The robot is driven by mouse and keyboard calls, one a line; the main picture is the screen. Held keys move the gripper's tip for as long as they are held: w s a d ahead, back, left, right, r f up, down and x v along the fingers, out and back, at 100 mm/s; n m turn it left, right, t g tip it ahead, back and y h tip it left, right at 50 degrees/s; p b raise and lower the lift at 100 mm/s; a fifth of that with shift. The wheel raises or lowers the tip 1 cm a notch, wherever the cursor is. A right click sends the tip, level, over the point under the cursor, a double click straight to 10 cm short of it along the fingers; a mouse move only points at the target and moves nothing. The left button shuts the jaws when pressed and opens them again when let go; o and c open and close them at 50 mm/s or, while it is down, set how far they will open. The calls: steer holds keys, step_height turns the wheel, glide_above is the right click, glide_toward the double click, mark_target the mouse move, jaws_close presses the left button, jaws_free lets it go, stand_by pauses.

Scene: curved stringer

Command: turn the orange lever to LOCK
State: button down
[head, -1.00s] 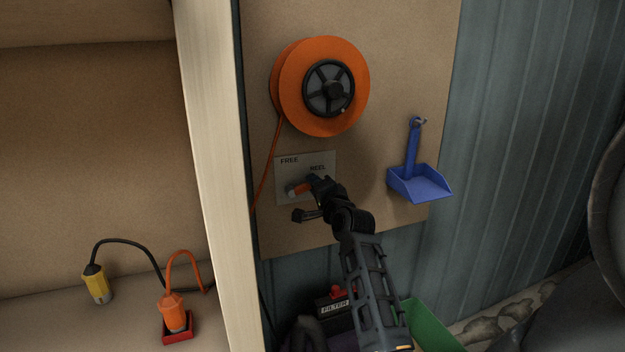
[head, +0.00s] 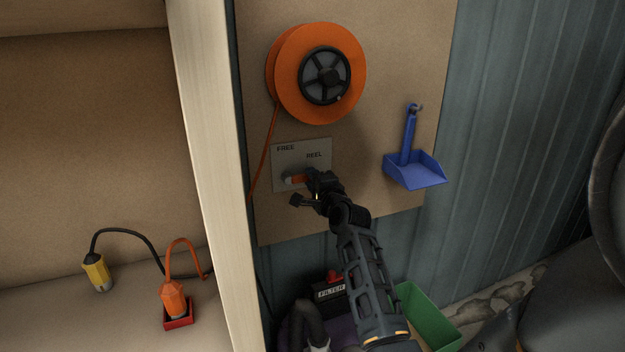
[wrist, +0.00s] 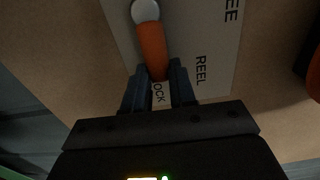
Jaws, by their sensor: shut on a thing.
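The orange lever (head: 299,179) is on a grey plate (head: 283,158) below the reel. In the head view it points right from its round grey pivot, nearly level, and its outer end is hidden by my gripper (head: 311,181). In the wrist view the lever (wrist: 152,48) runs from the pivot down between the fingers of my gripper (wrist: 159,88), which is shut on its outer end. Part of a label reading "OCK" (wrist: 158,94) shows between the fingers, in line with the lever's end. FREE and REEL are also printed on the plate.
An orange cable reel (head: 292,98) is above the plate. A blue dustpan (head: 415,172) hangs to the right. A pale upright post (head: 205,150) is to the left. A FILTER box (head: 331,291) and a green bin (head: 430,322) are below.

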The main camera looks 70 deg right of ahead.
steer(key=c, duration=0.9)
jaws_free()
steer(key=shift+v, duration=3.9)
steer(key=s+a+f+n+t+y, duration=0.1)
steer(key=s+a+f+n+y, duration=0.15)
steer(key=a+n, duration=0.45)
steer(key=s+a+f+n+t+y, duration=0.1)
steer(key=a+f+n+y, duration=0.15)
steer(key=a, duration=0.85)
steer(key=s+a+f+n+t+y, duration=0.1)
steer(key=a+f+n+y, duration=0.15)
steer(key=a+n, duration=0.45)
steer(key=s+a+r+n+y, duration=0.1)
steer(key=s+a+n+y, duration=0.1)
steer(key=s+a, duration=0.3)
steer(key=s+a+r+n+y, duration=0.1)
steer(key=s+a+n+y, duration=0.1)
steer(key=s+a+n, duration=0.3)
steer(key=s+a+r+n+y, duration=0.2)
steer(key=s+a+n, duration=0.2)
steer(key=a, duration=0.7)
steer(key=shift+s+n, duration=0.25)
steer(key=shift+s, duration=0.2)
